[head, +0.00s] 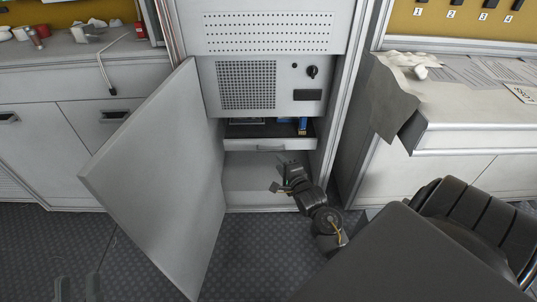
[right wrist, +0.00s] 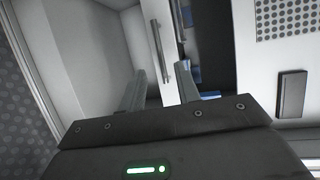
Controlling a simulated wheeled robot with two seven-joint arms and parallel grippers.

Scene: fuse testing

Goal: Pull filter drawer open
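The filter drawer (head: 240,143) is a light front with a bar handle (head: 270,148), set in the cabinet below the vented panel. A dark space with a blue item shows just above its front. My right gripper (head: 284,178) is just below and in front of the handle in the head view. In the right wrist view, the fingers of my right gripper (right wrist: 161,88) are spread apart, and the handle (right wrist: 157,52) shows between and beyond them; contact cannot be told. My left gripper (head: 77,289) is at the lower left with its fingers apart, empty, away from the drawer.
The cabinet door (head: 160,175) stands wide open to the left of the drawer. A counter (head: 75,68) is at left. Patterned floor is clear before the cabinet.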

